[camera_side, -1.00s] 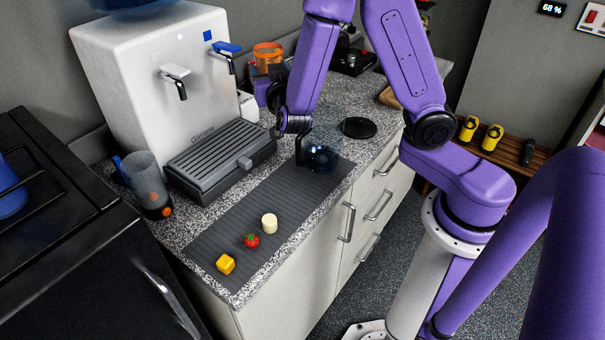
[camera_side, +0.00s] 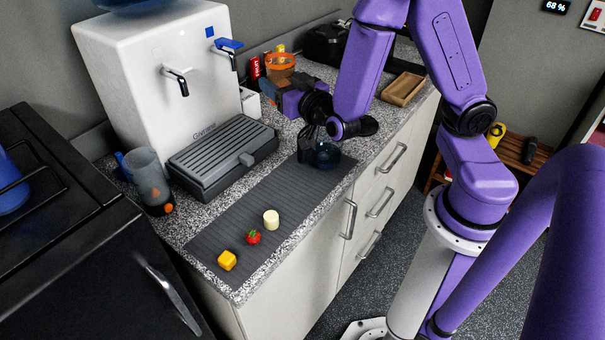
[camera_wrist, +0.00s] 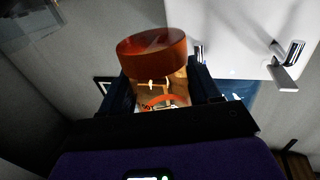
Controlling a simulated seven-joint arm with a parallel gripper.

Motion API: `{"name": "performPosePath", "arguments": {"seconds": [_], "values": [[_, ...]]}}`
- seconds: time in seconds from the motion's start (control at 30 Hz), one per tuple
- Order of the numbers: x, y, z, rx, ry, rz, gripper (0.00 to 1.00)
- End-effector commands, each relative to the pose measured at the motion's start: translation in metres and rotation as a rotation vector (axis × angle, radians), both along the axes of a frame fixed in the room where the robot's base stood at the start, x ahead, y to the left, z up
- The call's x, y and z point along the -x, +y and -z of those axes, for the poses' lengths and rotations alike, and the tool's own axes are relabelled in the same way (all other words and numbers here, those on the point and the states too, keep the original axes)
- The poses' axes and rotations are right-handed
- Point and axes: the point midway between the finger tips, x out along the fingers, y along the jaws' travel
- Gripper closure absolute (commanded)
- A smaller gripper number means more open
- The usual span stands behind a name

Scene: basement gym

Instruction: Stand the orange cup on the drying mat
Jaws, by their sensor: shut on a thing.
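The orange cup (camera_side: 281,68) is in my gripper (camera_side: 287,86), behind the right side of the dispenser in the side view. Its rounded end (camera_wrist: 152,50) sticks up between the two dark fingers in the wrist view, and its lower part is partly hidden by the gripper. I cannot tell which way its mouth faces or its exact height above the counter. The drying mat (camera_side: 205,238) is a dark ribbed strip along the counter's front, well to the front of the cup and apart from it.
The white dispenser (camera_side: 150,85), drip tray (camera_side: 222,158), clear jug (camera_side: 148,180) and wooden tray (camera_side: 403,89) stand around.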

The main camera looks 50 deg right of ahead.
Motion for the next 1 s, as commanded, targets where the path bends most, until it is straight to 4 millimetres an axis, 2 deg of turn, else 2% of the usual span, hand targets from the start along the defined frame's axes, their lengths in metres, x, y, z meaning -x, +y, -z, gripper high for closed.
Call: {"name": "performPosePath", "arguments": {"seconds": [0.17,0.6,1.0], "values": [[0.001,0.000,-0.008,-0.003,-0.003,0.000,0.73],[0.001,0.000,-0.051,-0.003,-0.003,-0.001,0.73],[0.039,0.046,-0.049,-0.001,0.001,-0.142,0.73]]}}
